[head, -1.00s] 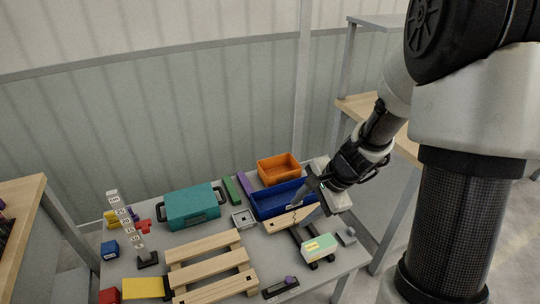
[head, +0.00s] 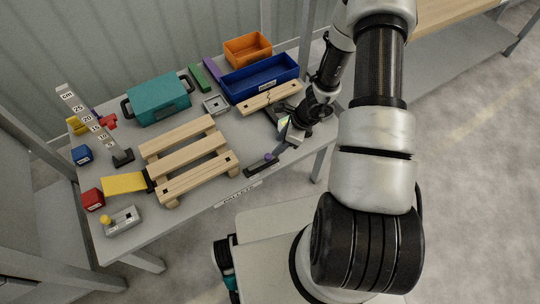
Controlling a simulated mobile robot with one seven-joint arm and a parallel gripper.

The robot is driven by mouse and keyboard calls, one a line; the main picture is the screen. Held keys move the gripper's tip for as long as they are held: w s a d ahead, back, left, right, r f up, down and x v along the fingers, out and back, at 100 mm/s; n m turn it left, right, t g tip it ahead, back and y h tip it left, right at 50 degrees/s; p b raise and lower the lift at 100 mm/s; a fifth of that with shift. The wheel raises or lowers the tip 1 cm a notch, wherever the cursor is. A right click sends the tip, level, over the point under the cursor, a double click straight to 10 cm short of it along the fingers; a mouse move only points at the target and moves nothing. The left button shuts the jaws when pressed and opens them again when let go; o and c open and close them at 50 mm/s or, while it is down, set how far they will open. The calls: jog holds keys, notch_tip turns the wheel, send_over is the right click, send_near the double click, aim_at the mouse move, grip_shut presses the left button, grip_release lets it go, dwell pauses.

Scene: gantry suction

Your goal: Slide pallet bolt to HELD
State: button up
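The pallet bolt (head: 262,167) is a dark, narrow slide with a purple knob (head: 268,157) towards its right end. It sits near the front edge of the table, right of the wooden pallet (head: 190,158). Lettering on its slide is too small to read. My gripper (head: 280,146) points down just above and right of the knob, close to it in the picture. I cannot tell whether it touches the knob, and its fingers are too small and dark to show their opening. My arm partly hides a pale green-topped block behind it.
A blue bin (head: 260,80), an orange bin (head: 248,50) and a teal case (head: 158,100) stand at the back. A wooden plank (head: 270,97) lies before the blue bin. A yellow paddle (head: 124,184) and a grey box with a yellow knob (head: 122,221) are at the left.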

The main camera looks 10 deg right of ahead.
aim_at(268, 155)
jog(key=b+x, duration=0.2)
jog(key=x, duration=0.7)
grip_shut()
